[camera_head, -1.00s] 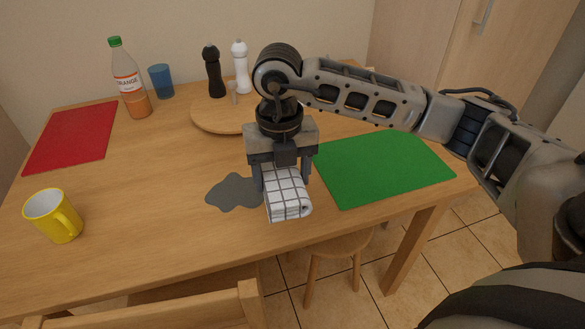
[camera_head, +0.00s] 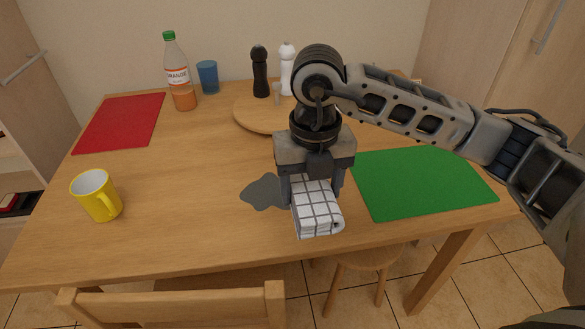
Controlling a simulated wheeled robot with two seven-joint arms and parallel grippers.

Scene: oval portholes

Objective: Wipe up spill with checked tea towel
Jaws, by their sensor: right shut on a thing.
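The checked tea towel (camera_head: 316,209) is white with dark grid lines and folded into a thick pad. My right gripper (camera_head: 312,192) points down and is shut on the towel, with one finger on each side of it. The towel is at the tabletop near the front edge. The grey spill (camera_head: 264,191) lies on the wooden table just left of the towel; its right end meets or passes behind the gripper and towel. I cannot tell whether the towel overlaps it. My left gripper is not in view.
A green placemat (camera_head: 420,181) lies right of the towel. A yellow mug (camera_head: 97,196) stands at left, with a red placemat (camera_head: 121,122) behind it. A bottle (camera_head: 178,75), blue cup (camera_head: 208,77) and round board (camera_head: 249,116) with two mills are at the back. A chair (camera_head: 180,307) stands in front.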

